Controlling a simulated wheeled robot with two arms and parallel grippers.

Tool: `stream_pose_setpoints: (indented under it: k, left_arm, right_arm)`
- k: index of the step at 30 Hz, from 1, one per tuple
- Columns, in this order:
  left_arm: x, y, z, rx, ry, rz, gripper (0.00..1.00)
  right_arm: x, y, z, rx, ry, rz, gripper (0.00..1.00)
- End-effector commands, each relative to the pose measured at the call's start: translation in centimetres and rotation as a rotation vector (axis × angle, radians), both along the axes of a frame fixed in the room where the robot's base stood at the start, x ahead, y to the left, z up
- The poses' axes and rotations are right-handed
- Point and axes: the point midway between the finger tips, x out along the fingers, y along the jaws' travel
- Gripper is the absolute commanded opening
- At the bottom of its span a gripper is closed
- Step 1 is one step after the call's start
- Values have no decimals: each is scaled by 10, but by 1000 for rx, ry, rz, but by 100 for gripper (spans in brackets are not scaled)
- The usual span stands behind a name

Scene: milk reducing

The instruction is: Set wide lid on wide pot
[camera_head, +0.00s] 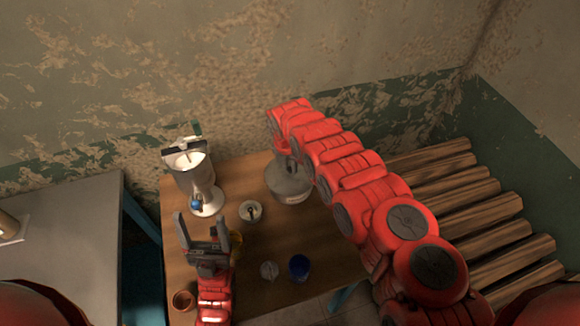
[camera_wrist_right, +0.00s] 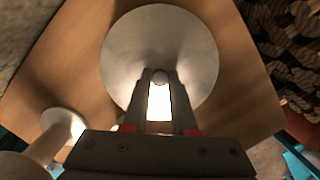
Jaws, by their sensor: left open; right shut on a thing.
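The wide lid (camera_wrist_right: 165,40) is a grey, round disc in the right wrist view. My right gripper (camera_wrist_right: 160,78) is shut on its small knob from above. In the head view, the same fingers come down on a grey, wide round form (camera_head: 290,187) at the back of the table, partly hidden by my right arm. I cannot tell lid from pot there, nor whether the lid rests on the wide pot. My left gripper (camera_head: 201,219) is open and empty over the table's left front part.
A metal machine with a white-filled bowl (camera_head: 186,162) stands at the back left of the wooden table (camera_head: 185,262). A small round lid-like piece (camera_head: 251,212) lies mid-table. A blue cup (camera_head: 299,266), a small jar (camera_head: 269,270) and a brown pot (camera_head: 183,300) stand near the front.

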Motion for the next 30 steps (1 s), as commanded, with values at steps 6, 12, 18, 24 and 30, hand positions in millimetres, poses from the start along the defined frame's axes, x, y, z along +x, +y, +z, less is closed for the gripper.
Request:
stream_pose_setpoints:
  k: [6, 12, 18, 24, 30]
  left_arm:
    - [0, 0, 0, 0, 0, 0, 78]
    - [0, 0, 0, 0, 0, 0, 78]
    - [0, 0, 0, 0, 0, 0, 78]
    - [0, 0, 0, 0, 0, 0, 78]
    - [0, 0, 1, 0, 0, 0, 78]
  right_arm:
    - [0, 0, 0, 0, 0, 0, 45]
    - [0, 0, 0, 0, 0, 0, 61]
    - [0, 0, 0, 0, 0, 0, 79]
    - [0, 0, 0, 0, 0, 0, 91]
    - [0, 0, 1, 0, 0, 0, 91]
